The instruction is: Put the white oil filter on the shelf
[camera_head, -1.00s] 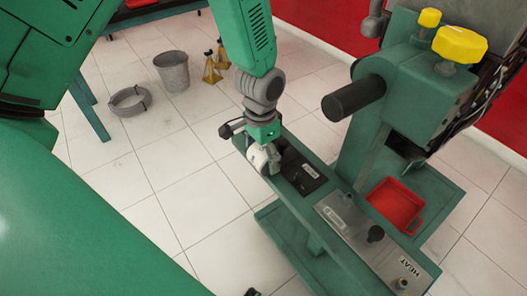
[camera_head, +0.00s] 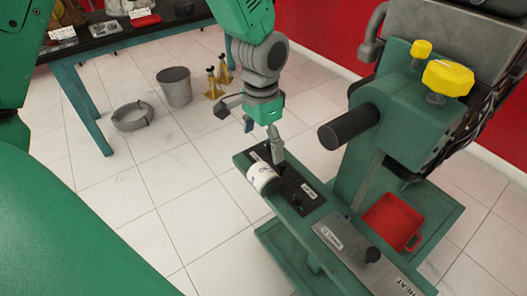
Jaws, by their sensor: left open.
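The white oil filter (camera_head: 262,177) is a short white cylinder with dark marks on its side and a dark end. It appears to rest at the left edge of the narrow green shelf (camera_head: 285,217), beside a black panel. My left gripper (camera_head: 263,140) is open and empty, just above and behind the filter. One finger hangs near the panel and the other is apart from it to the left; neither visibly holds the filter. My right gripper is not in view.
The green engine stand (camera_head: 355,170) with a dark cylinder and yellow caps rises at right. A red tray (camera_head: 393,221) sits on its base.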

